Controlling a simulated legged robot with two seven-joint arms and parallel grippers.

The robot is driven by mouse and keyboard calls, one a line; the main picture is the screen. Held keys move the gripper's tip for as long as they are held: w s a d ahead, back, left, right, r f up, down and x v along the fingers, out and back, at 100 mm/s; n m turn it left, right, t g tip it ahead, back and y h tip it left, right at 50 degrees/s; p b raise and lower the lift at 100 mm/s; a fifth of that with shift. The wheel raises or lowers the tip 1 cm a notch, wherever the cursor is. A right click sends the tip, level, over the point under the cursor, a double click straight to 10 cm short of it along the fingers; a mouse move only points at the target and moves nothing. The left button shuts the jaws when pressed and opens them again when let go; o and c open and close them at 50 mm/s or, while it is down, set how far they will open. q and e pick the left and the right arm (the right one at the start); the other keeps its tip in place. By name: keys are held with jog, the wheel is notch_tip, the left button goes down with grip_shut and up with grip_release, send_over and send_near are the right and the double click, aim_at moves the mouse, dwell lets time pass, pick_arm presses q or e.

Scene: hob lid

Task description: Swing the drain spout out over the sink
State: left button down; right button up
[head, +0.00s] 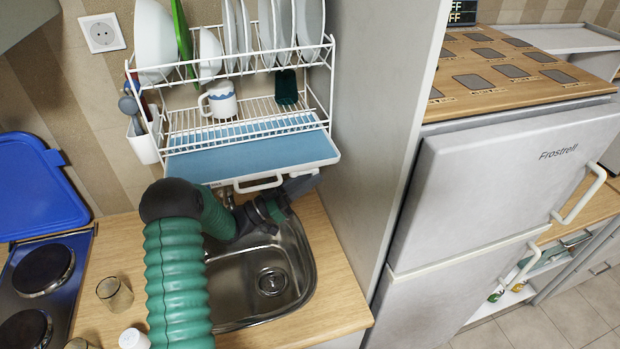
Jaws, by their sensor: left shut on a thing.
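The dish rack's blue drip tray (250,158) hangs on the wall above the sink (305,255). A white loop-shaped piece (258,184), which looks like the drain spout, sits at the tray's front underside, close to the tray edge. My left arm, in a green sleeve, reaches up from the bottom and bends right over the sink. My left gripper (277,205) is below the tray's front right part, shut at the spout; the fingers are dark and small, so the exact grip is hard to see. My right gripper is out of view.
The white rack (325,85) holds plates and a mug (219,100). A tall grey side panel (375,120) closes off the right. A hob (45,275) with a raised blue lid (35,185) stands left. A glass (115,294) and a white jar (134,340) stand on the counter.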

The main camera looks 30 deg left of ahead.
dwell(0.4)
pick_arm(q)
jog(key=c, duration=1.6)
grip_release()
jog(key=o, duration=0.3)
jog(key=shift+s+a, duration=0.1)
jog(key=b+v, duration=0.5)
jog(key=v, duration=1.2)
